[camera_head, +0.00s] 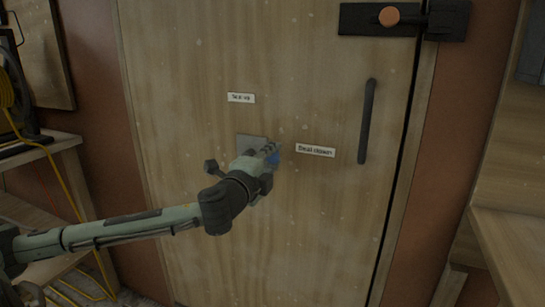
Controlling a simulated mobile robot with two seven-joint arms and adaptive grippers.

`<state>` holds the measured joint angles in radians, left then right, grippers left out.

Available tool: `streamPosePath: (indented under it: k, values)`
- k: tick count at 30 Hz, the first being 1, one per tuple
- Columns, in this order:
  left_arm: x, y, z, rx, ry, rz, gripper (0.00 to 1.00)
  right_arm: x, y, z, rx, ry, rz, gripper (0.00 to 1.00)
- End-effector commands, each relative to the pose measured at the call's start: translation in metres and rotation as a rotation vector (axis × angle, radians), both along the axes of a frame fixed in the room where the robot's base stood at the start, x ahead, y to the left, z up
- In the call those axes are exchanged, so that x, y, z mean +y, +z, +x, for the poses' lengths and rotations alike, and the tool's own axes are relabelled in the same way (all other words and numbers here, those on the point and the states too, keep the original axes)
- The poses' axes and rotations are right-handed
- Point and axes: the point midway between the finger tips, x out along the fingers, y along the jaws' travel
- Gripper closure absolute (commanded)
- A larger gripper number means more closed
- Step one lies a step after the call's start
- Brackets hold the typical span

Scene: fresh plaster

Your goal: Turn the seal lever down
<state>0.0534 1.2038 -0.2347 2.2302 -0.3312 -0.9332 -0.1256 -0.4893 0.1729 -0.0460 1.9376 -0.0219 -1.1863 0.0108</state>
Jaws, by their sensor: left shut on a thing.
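The seal lever (275,158) shows as a small blue part at my left gripper's fingertips, in front of a grey square plate (246,142) on the wooden door. My left gripper (270,153) comes in from the lower left and is shut on the lever. The gripper hides most of the lever, so I cannot tell its exact angle. One small white label (240,98) is above the plate, and another white label (315,150) is to its right; their print is too small to read surely. My right gripper is not in view.
The wooden door (200,50) has a dark vertical handle (367,120) right of the lever and a dark latch with an orange knob (389,16) at the top. A bench with a yellow cable (50,160) stands at left. A wooden surface (510,245) is at lower right.

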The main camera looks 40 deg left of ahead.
Motion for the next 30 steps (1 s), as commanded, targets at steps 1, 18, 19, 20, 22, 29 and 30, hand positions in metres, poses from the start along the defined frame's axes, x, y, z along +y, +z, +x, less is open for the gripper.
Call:
streamPosePath:
  k: [1, 18, 19, 20, 22, 29, 30]
  values:
    - [-0.001, -0.002, 0.000, 0.004, -0.001, 0.002, 1.00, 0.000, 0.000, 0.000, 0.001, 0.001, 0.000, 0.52]
    - [0.000, -0.001, -0.001, 0.002, 0.000, 0.000, 0.52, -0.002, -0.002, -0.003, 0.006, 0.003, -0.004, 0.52]
    - [0.000, -0.001, -0.002, 0.002, 0.001, 0.000, 0.52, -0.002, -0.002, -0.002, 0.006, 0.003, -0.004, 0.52]
    - [0.000, -0.001, -0.004, 0.002, 0.001, 0.001, 0.52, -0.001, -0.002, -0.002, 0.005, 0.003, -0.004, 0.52]
    - [-0.002, -0.002, -0.009, 0.004, 0.001, 0.001, 0.52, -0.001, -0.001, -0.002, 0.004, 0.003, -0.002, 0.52]
    - [-0.009, -0.003, -0.037, 0.008, -0.001, 0.002, 0.52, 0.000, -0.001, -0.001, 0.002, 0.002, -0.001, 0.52]
    - [-0.010, -0.003, -0.042, 0.008, -0.001, 0.002, 0.52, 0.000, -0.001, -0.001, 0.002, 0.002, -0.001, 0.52]
